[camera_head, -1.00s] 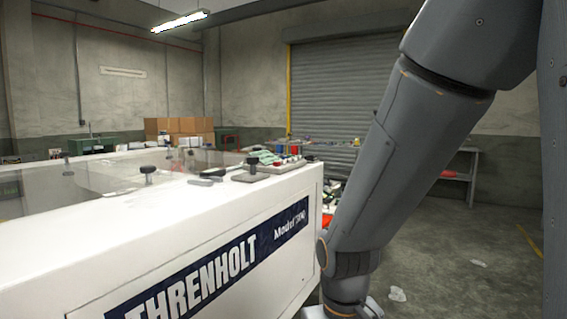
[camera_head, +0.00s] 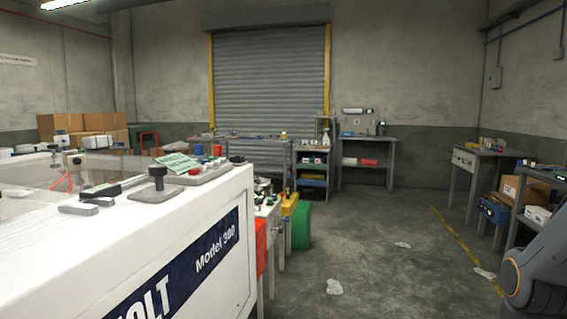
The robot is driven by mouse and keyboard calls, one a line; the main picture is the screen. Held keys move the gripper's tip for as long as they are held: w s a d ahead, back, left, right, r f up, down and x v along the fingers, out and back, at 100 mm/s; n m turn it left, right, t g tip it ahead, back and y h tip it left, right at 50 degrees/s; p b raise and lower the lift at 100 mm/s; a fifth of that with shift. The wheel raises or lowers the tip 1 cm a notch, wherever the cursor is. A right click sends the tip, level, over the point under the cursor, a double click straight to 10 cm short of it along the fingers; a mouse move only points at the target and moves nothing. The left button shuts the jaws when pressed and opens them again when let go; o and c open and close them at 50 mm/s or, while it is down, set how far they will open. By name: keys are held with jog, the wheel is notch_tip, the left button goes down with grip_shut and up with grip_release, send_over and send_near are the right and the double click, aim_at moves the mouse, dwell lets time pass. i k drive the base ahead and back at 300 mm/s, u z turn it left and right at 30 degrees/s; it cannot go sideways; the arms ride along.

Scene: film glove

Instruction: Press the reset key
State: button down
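A large white machine (camera_head: 60,262) fills the lower left of the head view, with "Model 300" on a dark blue label (camera_head: 205,262). On its top corner lies a grey plate (camera_head: 220,174) with a red button (camera_head: 194,171) and a green-white card (camera_head: 176,162) beside it. A black knob (camera_head: 157,178) stands on a grey base in front of them. I cannot tell which part is the reset key. Part of my arm shows at the lower right edge, well apart from the machine. My gripper is out of view.
Benches and shelves (camera_head: 312,170) line the back wall by a roller door (camera_head: 268,80). The floor (camera_head: 380,275) right of the machine is mostly open, with a few pale scraps (camera_head: 334,287).

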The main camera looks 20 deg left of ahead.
aim_at(193, 171)
jog(key=z, duration=0.75)
jog(key=k, duration=0.6)
jog(key=u, duration=1.65)
jog(key=i, duration=0.5)
jog(key=z, duration=0.1)
